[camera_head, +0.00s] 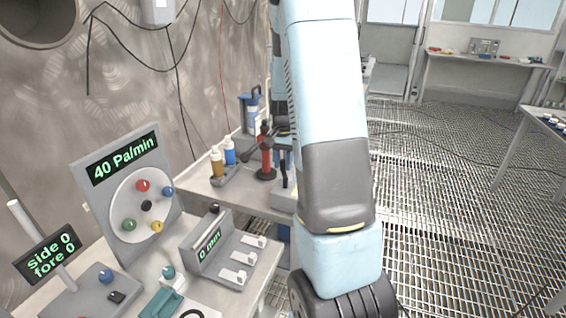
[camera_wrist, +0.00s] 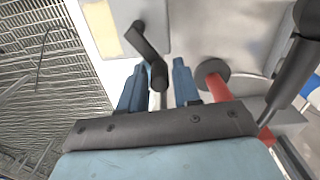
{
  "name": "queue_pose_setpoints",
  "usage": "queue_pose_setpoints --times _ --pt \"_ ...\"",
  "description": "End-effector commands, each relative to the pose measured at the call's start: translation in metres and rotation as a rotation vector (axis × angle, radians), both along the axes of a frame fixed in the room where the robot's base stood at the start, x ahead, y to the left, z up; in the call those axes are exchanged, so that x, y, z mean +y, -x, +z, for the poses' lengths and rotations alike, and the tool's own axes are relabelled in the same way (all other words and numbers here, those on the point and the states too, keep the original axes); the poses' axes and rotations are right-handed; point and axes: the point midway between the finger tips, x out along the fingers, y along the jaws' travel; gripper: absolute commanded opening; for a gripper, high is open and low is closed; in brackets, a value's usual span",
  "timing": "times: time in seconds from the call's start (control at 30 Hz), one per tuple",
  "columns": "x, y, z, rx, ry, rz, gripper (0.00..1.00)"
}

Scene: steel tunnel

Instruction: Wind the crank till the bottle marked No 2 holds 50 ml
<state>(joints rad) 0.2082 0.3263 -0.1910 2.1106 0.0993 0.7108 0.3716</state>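In the wrist view the two blue fingers of my gripper (camera_wrist: 160,84) stand apart. A black crank (camera_wrist: 146,42) shows just beyond them. Its dark round end (camera_wrist: 158,76) lies between the fingertips in the picture, with gaps on both sides; I cannot tell its depth. In the head view my own arm hides most of the gripper and the crank. An amber bottle (camera_head: 217,164) and a blue bottle (camera_head: 229,152), both with white tops, stand on the back bench. No label reading No 2 and no fill level can be read.
A red column on a black base (camera_head: 266,160) stands right of the bottles; a red cylinder (camera_wrist: 218,90) shows right of the fingers. A panel reading 40 Pa/min (camera_head: 124,168) and a box reading 0 ml or 0 min (camera_head: 210,245) stand front left. Grated floor (camera_head: 440,190) lies open right.

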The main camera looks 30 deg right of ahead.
Motion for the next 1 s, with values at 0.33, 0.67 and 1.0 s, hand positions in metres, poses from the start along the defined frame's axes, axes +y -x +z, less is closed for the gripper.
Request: queue_pose_setpoints --times 0.33,0.67,1.0 --pt "0.0 0.0 0.0 0.0 0.0 0.0 0.47" --pt "0.0 0.0 0.031 -0.003 0.001 0.0 0.47" --pt "-0.001 -0.001 0.098 -0.003 0.002 0.0 0.47"
